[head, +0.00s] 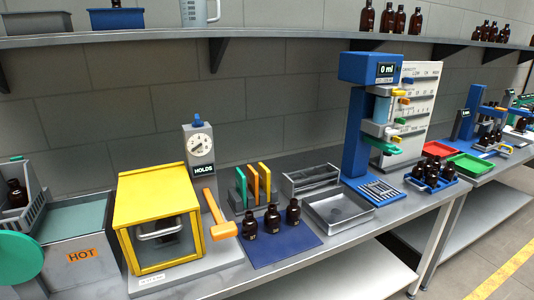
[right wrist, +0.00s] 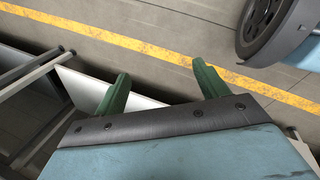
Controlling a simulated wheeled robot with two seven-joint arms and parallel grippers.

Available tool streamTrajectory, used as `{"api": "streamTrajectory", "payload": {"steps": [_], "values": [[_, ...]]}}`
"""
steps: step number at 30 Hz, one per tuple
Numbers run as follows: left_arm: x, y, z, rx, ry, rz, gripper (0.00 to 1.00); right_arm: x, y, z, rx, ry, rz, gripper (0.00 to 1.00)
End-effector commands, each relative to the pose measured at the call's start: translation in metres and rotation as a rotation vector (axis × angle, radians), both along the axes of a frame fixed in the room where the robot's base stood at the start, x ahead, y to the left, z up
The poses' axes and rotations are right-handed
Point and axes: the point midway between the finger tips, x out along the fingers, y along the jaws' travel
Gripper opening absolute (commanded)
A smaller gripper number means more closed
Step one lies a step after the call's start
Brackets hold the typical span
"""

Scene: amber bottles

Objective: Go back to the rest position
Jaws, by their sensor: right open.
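My right gripper (right wrist: 161,74) shows in the right wrist view with its two green fingers wide apart and nothing between them. It hangs over the floor beside the bench, clear of any bottle. Neither gripper shows in the head view. Three amber bottles (head: 272,219) stand in a row on a blue mat (head: 285,248) at the front of the bench. Several more amber bottles (head: 432,176) stand in a blue tray (head: 412,182) to the right.
A yellow box (head: 158,202) with a glass door, an orange hammer-like handle (head: 222,230) and a blue dispenser stand (head: 357,135) are on the bench. A wall shelf (head: 270,37) runs above. In the right wrist view, floor with a yellow line (right wrist: 150,48) lies beyond the fingers.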

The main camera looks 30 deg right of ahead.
Motion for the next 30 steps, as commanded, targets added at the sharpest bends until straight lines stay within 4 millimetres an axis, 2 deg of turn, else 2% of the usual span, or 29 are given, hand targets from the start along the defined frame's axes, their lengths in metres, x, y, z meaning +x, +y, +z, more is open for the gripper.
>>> {"api": "streamTrajectory", "payload": {"steps": [1,3,10,12,19,24,30], "values": [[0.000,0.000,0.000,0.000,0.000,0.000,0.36,-0.003,0.041,-0.012,0.054,-0.001,-0.017,0.73],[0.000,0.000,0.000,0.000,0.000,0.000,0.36,-0.006,0.090,-0.022,0.118,0.000,-0.036,0.73],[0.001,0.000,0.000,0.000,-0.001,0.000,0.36,-0.011,0.241,-0.036,0.309,-0.001,-0.096,0.73],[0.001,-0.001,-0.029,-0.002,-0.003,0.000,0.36,-0.011,0.227,-0.065,0.291,-0.001,-0.091,0.73],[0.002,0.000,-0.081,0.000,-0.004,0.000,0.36,-0.011,0.227,-0.117,0.291,-0.001,-0.091,0.73],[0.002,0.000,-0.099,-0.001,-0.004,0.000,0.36,-0.011,0.227,-0.136,0.290,-0.001,-0.090,0.73],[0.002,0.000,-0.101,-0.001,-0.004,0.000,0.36,-0.011,0.226,-0.138,0.290,-0.001,-0.090,0.73]]}}
